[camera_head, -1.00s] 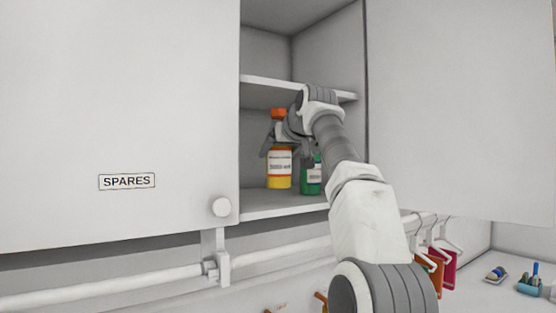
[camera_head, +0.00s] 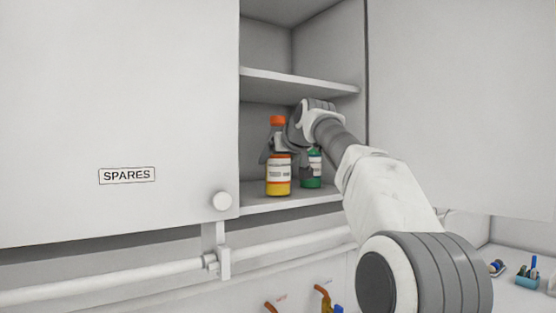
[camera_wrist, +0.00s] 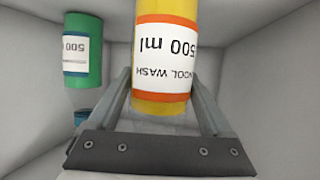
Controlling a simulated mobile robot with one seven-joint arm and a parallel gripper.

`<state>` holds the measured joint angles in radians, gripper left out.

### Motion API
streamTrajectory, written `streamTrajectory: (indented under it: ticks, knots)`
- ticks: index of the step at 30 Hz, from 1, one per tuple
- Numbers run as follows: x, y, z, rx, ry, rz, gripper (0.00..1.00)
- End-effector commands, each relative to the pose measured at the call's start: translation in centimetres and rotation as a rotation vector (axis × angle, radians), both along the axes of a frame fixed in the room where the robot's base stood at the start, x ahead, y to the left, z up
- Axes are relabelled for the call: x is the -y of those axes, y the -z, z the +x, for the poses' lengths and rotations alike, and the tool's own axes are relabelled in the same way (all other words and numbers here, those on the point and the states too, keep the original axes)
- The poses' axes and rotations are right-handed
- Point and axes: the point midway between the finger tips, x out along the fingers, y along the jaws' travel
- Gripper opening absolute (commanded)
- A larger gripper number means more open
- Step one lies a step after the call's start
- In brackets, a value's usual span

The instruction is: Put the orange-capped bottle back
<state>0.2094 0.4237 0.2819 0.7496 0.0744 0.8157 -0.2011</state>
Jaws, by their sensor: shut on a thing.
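The orange-capped bottle (camera_head: 278,174) is yellow with a white label and stands upright in the lower compartment of the open cabinet, close to or on the lower shelf (camera_head: 262,205); I cannot tell whether it touches. My gripper (camera_head: 279,146) is shut on this bottle around its upper part. In the wrist view the yellow bottle (camera_wrist: 166,45) lies between the two fingers (camera_wrist: 162,108), its label reading "500 ml" upside down. Its cap is out of that view.
A green bottle (camera_head: 312,172) stands just right of the yellow one, partly behind my arm; it also shows in the wrist view (camera_wrist: 83,52). The upper shelf (camera_head: 300,81) is above my gripper. A door marked SPARES (camera_head: 126,177) covers the left side.

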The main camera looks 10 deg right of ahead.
Motion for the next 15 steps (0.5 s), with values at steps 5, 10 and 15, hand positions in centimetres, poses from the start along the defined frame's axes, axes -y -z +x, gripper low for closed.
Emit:
streamTrajectory:
  ticks: [5,10,15]
  knots:
    - [0.01,0.21,-0.04,0.004,0.001,0.000,0.00]
    - [0.02,0.34,0.01,-0.001,0.000,0.000,1.00]
    - [0.02,0.32,0.01,-0.001,0.000,0.000,1.00]
